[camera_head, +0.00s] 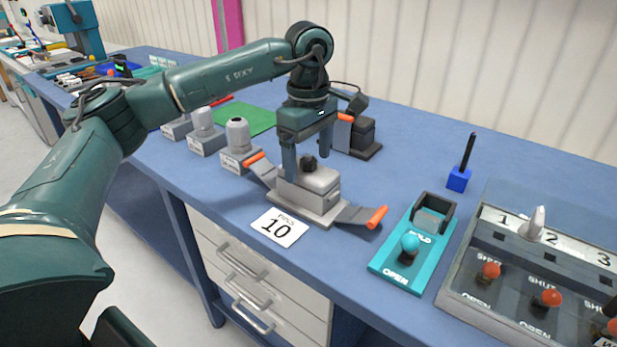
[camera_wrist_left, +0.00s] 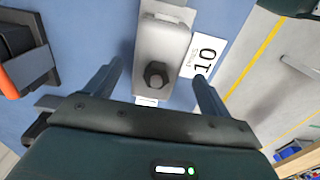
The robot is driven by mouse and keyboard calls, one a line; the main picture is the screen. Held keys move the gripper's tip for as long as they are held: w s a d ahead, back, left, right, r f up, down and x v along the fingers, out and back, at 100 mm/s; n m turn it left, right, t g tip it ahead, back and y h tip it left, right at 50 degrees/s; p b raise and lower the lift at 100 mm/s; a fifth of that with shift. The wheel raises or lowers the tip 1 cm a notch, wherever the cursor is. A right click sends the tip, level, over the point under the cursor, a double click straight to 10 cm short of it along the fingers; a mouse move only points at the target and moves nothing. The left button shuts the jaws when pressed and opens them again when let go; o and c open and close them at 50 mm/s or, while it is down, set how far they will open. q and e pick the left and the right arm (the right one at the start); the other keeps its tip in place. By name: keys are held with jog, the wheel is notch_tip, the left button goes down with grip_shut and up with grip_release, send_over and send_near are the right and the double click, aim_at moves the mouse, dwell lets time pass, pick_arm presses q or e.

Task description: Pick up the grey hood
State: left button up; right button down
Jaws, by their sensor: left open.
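The grey hood (camera_head: 318,182) is a box-shaped housing with a black knob on top. It sits upright on a grey base with an orange-tipped lever swung out at each side, behind the card marked 10 (camera_head: 279,228). My left gripper (camera_head: 308,160) is open and points down over the hood, with the knob between its fingers. In the left wrist view the hood (camera_wrist_left: 165,38) lies between the two fingers (camera_wrist_left: 158,80), with a gap on both sides. The hood's far side is hidden. My right gripper is not in view.
Several grey knob-topped blocks (camera_head: 238,148) stand to the left by a green mat (camera_head: 248,119). A dark block with an orange lever (camera_head: 357,135) stands behind. To the right are a teal clamp plate (camera_head: 400,272), a blue pen holder (camera_head: 459,179) and a numbered switch panel (camera_head: 520,262).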

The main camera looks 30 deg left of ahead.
aim_at(309, 175)
pick_arm(q)
notch_tip(309, 175, down, 5)
jog(key=shift+w+a+r, duration=0.1)
jog(key=shift+w+a, duration=0.05)
jog(key=shift+c, duration=0.5)
jog(key=c, duration=1.1)
